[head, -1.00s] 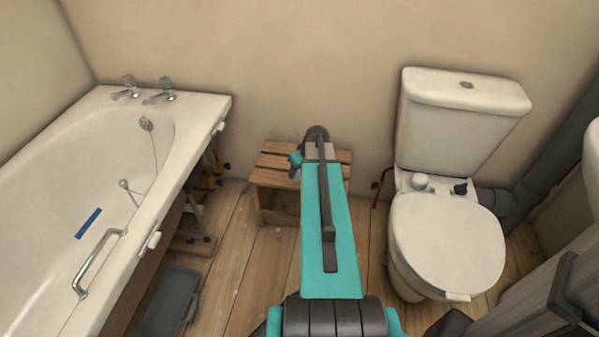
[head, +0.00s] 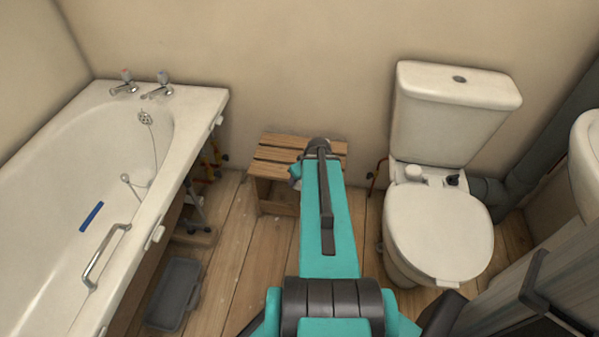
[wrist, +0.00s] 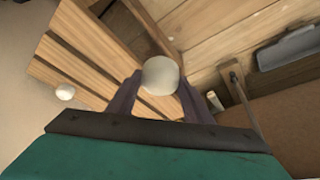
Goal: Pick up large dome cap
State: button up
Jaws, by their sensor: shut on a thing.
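The large dome cap (wrist: 160,76) is a smooth, pale, rounded thing in the wrist view. It sits between the two fingers of my gripper (wrist: 160,84), which is shut on it. The cap is over the edge of a slatted wooden stool in that view; I cannot tell whether it still touches the wood. In the head view my arm hides the cap and the gripper's fingers, over the right part of the stool (head: 272,155).
A smaller white round thing (wrist: 65,92) shows beside the stool slats in the wrist view. The bathtub (head: 190,140) is left of the stool, the toilet (head: 437,235) right. A grey tray (head: 174,294) lies on the wooden floor by the tub. The wall is close behind.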

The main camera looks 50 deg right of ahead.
jog(key=s+a+p, duration=0.4)
jog(key=s+p, duration=0.1)
jog(key=p, duration=0.6)
jog(key=shift+r+p, duration=0.4)
jog(key=shift+a+f, duration=0.1)
dwell(0.6)
